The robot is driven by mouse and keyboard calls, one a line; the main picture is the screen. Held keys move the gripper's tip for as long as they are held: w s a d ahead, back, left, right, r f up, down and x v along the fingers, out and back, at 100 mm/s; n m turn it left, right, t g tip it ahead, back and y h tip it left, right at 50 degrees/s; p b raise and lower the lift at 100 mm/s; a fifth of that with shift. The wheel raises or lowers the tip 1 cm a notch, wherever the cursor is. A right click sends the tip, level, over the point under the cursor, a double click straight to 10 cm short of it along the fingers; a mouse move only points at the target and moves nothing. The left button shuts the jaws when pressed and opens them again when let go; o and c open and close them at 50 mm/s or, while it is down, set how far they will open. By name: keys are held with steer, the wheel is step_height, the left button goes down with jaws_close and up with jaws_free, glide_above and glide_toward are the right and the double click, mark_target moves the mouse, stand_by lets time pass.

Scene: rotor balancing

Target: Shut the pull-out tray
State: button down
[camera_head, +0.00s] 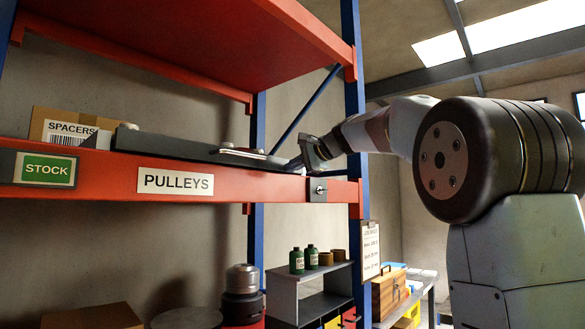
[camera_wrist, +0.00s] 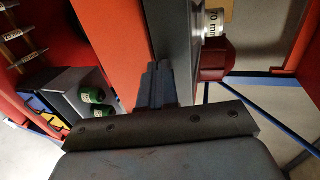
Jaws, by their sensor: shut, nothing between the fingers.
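The pull-out tray (camera_head: 185,150) shows in the head view as a long, low dark grey panel at the level of the red shelf beam. Its inside is hidden from this low angle, and how far out it stands cannot be told. My gripper (camera_head: 302,163) is shut and empty at the tray's right end; contact is unclear. In the wrist view my gripper's closed fingers (camera_wrist: 156,72) lie beside a grey strip (camera_wrist: 178,38), apparently the tray's edge. The orange-red beam (camera_wrist: 115,40) runs along their left.
A spacers box (camera_head: 62,127) stands left. A blue upright (camera_head: 354,110) rises close to my arm. A red round part (camera_wrist: 216,58) sits right of the fingers.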

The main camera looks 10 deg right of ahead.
steer(key=f+v, duration=0.1)
steer(key=v, duration=1.2)
steer(key=shift+s+d, duration=0.2)
steer(key=shift+d, duration=0.2)
steer(key=shift+r, duration=0.15)
